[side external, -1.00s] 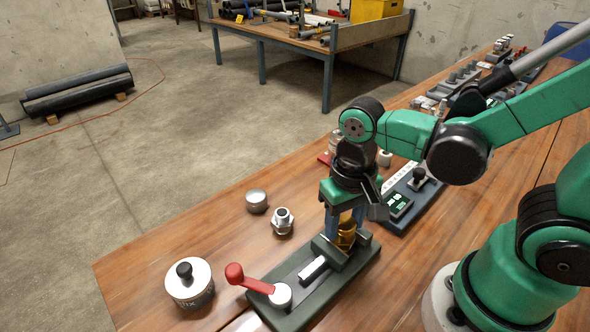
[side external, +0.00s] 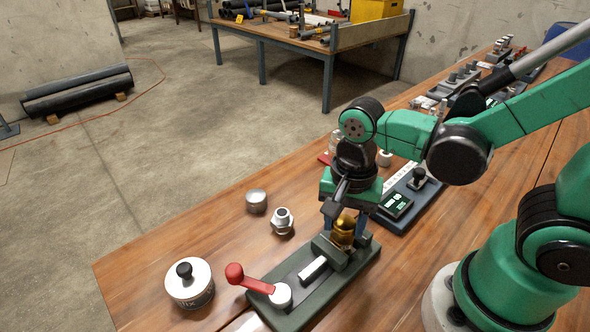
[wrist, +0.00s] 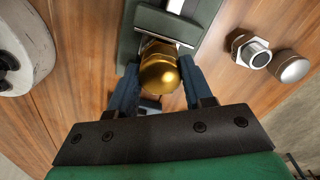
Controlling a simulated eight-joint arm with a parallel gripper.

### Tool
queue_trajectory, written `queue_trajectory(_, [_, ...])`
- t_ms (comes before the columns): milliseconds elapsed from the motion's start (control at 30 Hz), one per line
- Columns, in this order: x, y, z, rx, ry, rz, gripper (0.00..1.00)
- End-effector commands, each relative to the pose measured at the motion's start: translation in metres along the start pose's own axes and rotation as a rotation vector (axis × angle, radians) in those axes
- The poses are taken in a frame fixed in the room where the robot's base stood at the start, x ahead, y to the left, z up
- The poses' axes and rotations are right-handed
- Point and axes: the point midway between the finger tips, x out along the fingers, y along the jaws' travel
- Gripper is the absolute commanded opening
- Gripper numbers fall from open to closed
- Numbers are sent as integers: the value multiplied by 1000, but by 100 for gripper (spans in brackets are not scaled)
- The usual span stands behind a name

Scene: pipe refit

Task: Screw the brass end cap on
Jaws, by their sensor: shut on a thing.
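The brass end cap (side external: 344,228) is at the far end of the dark green vise (side external: 318,286), above its jaws. In the wrist view the brass end cap (wrist: 160,72) shows its domed top between my two blue fingers. My gripper (side external: 349,240) points down over the vise, with its fingers on both sides of the cap. My gripper in the wrist view (wrist: 156,88) is shut on the cap. The thread under the cap is hidden, so I cannot tell how far it is seated.
A red-handled crank (side external: 246,280) stands at the vise's near end. A steel fitting (side external: 282,221), a grey cap (side external: 256,200) and a round tin with a black knob (side external: 188,284) stand to the left. A dark device with a display (side external: 397,205) is to the right.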

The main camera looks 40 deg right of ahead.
Motion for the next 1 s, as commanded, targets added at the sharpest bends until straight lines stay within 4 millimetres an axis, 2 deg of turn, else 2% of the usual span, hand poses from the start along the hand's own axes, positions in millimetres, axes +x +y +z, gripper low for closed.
queue_trajectory(100, [0, 0, 0, 172, 0, 0, 0])
queue_trajectory(200, [0, 0, 0, 255, 0, 0, 0])
queue_trajectory(533, [0, 0, 0, 306, 0, 0, 0])
queue_trajectory(800, [0, 0, 0, 707, 0, 1, 0])
queue_trajectory(1000, [0, 0, 0, 798, 0, 0, 0])
